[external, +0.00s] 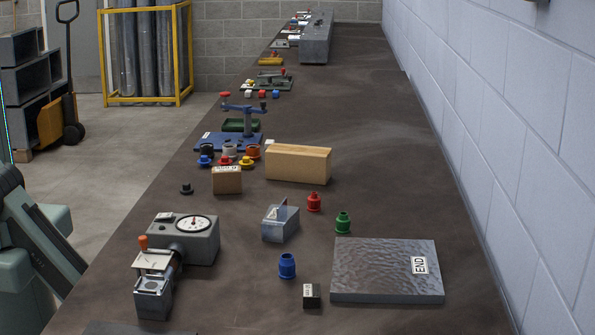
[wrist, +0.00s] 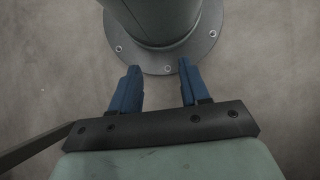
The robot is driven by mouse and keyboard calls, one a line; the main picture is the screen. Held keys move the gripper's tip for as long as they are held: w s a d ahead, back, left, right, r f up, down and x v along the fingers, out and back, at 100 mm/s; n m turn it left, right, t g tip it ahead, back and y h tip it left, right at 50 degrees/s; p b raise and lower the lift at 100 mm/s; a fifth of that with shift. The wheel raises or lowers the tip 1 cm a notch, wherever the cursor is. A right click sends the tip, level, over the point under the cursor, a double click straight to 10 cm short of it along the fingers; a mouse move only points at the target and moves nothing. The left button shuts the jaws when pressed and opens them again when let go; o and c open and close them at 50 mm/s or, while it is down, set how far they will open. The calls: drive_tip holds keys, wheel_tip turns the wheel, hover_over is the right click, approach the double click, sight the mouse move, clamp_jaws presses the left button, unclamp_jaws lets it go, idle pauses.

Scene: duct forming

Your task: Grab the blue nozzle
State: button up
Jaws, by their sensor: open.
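The blue nozzle (external: 287,265) stands upright on the brown bench top in the external view, left of the grey slab marked END (external: 385,270). A smaller blue piece (external: 205,160) sits farther back in a group of coloured pieces. In the wrist view my gripper (wrist: 159,67) has two blue fingers spread apart with nothing between them. The fingers point toward a round bolted base on a grey floor. No nozzle shows in the wrist view, and the gripper's fingers cannot be made out in the external view.
Around the blue nozzle are a small dark labelled block (external: 312,295), a grey box with a clear cover (external: 281,223), a red nozzle (external: 314,202) and a green nozzle (external: 343,223). A dial gauge device (external: 190,238) stands left. A block wall (external: 500,130) bounds the bench's right.

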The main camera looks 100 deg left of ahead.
drive_tip(key=o, duration=0.4)
drive_tip(key=shift+c, duration=0.2)
